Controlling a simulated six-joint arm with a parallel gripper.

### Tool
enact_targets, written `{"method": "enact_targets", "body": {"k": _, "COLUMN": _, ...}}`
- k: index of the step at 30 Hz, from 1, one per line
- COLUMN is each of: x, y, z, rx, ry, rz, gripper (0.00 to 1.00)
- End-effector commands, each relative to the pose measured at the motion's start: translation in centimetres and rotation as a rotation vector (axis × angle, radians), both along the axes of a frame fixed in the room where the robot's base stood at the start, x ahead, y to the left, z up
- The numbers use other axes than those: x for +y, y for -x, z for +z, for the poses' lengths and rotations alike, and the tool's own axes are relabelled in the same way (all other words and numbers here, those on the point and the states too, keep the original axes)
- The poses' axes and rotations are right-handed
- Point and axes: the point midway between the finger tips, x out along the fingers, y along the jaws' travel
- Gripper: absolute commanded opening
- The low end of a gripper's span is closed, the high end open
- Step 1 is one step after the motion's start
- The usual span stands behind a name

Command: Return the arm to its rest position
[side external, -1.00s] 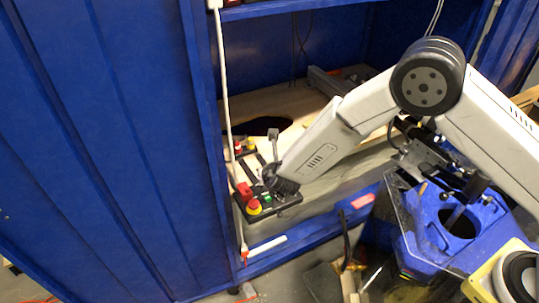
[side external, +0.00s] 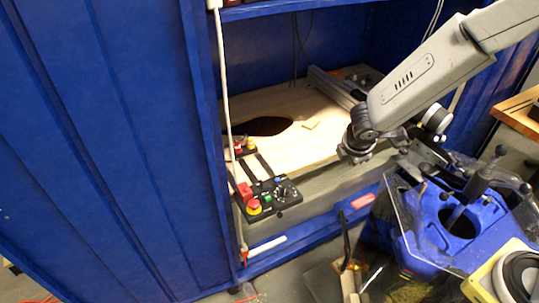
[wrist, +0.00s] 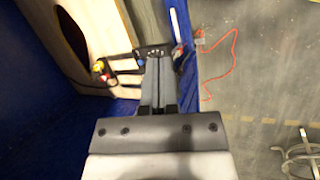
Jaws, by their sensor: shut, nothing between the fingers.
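My gripper (wrist: 159,64) shows in the wrist view with its two grey fingers together and nothing between them. Beyond the fingertips, the control box's edge and the cabinet's front edge show. In the side view, my arm comes in from the upper right. Its wrist end hangs over the front right part of the wooden board (side external: 300,135), clear of the control box (side external: 275,193). The fingers cannot be made out clearly in that view.
The blue cabinet (side external: 110,150) stands left of the board, which has a dark oval hole (side external: 270,126). The box carries a red stop button (side external: 253,205). A blue machine with a clear plate (side external: 415,230) stands right. Grey floor with a red cable (wrist: 232,55) lies outside.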

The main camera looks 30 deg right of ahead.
Motion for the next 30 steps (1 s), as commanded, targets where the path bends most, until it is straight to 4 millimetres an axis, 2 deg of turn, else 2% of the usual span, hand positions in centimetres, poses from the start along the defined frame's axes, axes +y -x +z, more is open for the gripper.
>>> {"method": "enact_targets", "body": {"k": 6, "x": -2.0, "y": 4.3, "z": 1.8, "rx": -0.024, "ry": -0.185, "rz": -0.362, "gripper": 0.0}}
{"method": "enact_targets", "body": {"k": 18, "x": -3.4, "y": 11.1, "z": 4.0, "rx": -0.088, "ry": -0.504, "rz": -1.006, "gripper": 0.0}}
{"method": "enact_targets", "body": {"k": 24, "x": -3.6, "y": 13.1, "z": 4.5, "rx": -0.112, "ry": -0.602, "rz": -1.211, "gripper": 0.0}}
{"method": "enact_targets", "body": {"k": 30, "x": -3.6, "y": 13.6, "z": 4.6, "rx": -0.121, "ry": -0.632, "rz": -1.273, "gripper": 0.0}}
